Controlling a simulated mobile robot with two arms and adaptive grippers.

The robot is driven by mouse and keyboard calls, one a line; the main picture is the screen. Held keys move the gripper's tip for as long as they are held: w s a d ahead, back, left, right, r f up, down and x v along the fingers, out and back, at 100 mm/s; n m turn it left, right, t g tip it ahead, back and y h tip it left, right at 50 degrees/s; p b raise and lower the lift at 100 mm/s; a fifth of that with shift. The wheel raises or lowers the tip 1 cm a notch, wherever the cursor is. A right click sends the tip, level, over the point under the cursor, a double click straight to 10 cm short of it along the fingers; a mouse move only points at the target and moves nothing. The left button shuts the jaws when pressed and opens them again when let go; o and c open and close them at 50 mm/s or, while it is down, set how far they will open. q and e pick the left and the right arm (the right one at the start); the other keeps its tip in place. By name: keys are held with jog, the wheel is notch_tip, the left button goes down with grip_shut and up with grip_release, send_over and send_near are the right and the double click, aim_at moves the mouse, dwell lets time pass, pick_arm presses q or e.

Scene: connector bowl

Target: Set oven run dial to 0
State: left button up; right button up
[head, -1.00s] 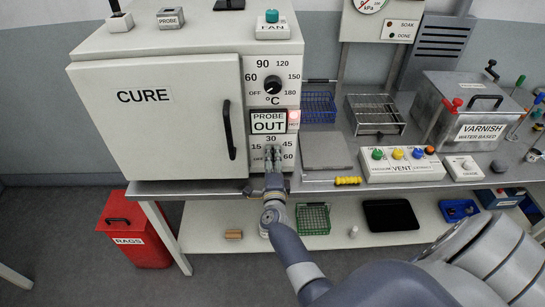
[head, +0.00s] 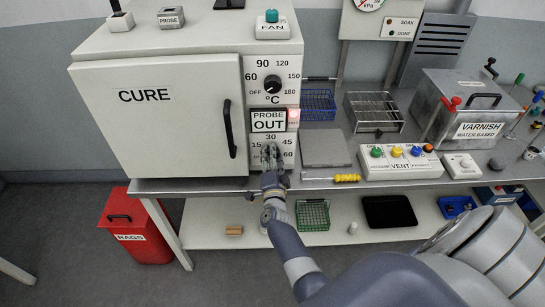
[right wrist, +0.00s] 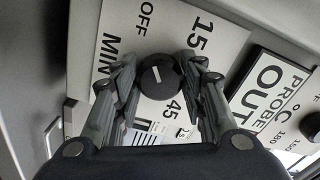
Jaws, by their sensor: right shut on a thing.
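The oven run dial (right wrist: 160,76) is a round black knob with a short white mark, on a white plate marked OFF, 15, 45 and MIN in the right wrist view. I cannot tell surely which number the mark faces. My right gripper (head: 270,151) is at the lower front of the white CURE oven (head: 180,97) and hides the dial in the head view. In the right wrist view its fingers (right wrist: 160,80) are shut on the dial from both sides. My left gripper is not in view.
Above the dial are a PROBE OUT sign (head: 268,121), a lit red lamp (head: 293,116) and a black temperature dial (head: 272,85). The oven door handle (head: 229,128) stands out to the left. A grey plate (head: 325,149) and a VENT box (head: 400,163) lie right.

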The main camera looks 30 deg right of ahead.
jog(key=o, duration=1.1)
jog(key=shift+c, duration=0.2)
